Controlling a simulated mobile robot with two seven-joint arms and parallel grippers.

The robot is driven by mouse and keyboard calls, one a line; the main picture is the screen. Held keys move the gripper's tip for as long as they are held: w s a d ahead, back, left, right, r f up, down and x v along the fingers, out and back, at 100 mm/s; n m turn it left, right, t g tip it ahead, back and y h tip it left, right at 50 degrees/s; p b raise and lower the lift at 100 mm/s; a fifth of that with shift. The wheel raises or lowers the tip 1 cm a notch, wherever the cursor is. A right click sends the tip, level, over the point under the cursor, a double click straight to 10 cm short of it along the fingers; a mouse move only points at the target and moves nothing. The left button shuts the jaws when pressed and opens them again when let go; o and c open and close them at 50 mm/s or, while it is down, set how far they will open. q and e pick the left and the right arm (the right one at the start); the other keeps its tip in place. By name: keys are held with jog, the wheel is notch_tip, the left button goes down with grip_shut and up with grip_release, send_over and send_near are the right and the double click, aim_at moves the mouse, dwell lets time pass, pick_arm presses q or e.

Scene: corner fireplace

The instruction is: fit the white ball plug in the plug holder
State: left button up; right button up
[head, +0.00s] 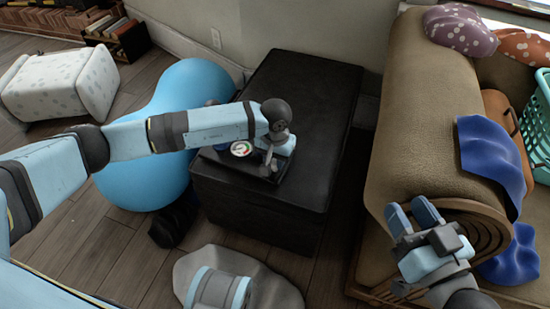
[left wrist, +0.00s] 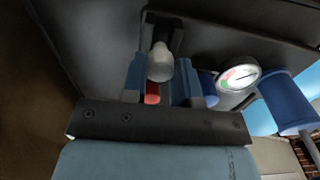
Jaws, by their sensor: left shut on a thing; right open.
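In the left wrist view, my left gripper (left wrist: 158,82) is shut on the white ball plug (left wrist: 160,62), its pale rounded end showing between the blue fingers. A red part (left wrist: 152,94) shows just behind it. A dark bracket-like piece (left wrist: 165,22), apparently the plug holder, stands just beyond the plug's end; I cannot tell if they touch or if the plug is in it. In the head view, my left gripper (head: 270,160) is low over the black chest's near side, and its wrist hides most of the plug and holder. My right gripper (head: 412,213) is open and empty by the sofa arm.
A round gauge (head: 242,148) sits left of my left gripper on the black chest (head: 310,95); a blue cylinder (left wrist: 288,102) is near it. The chest's far top is clear. A blue exercise ball (head: 140,190) and sofa (head: 425,100) flank the chest.

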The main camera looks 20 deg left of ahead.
pick_arm(q)
jog(key=shift+f+b, duration=0.4)
jog(key=shift+f, duration=0.25)
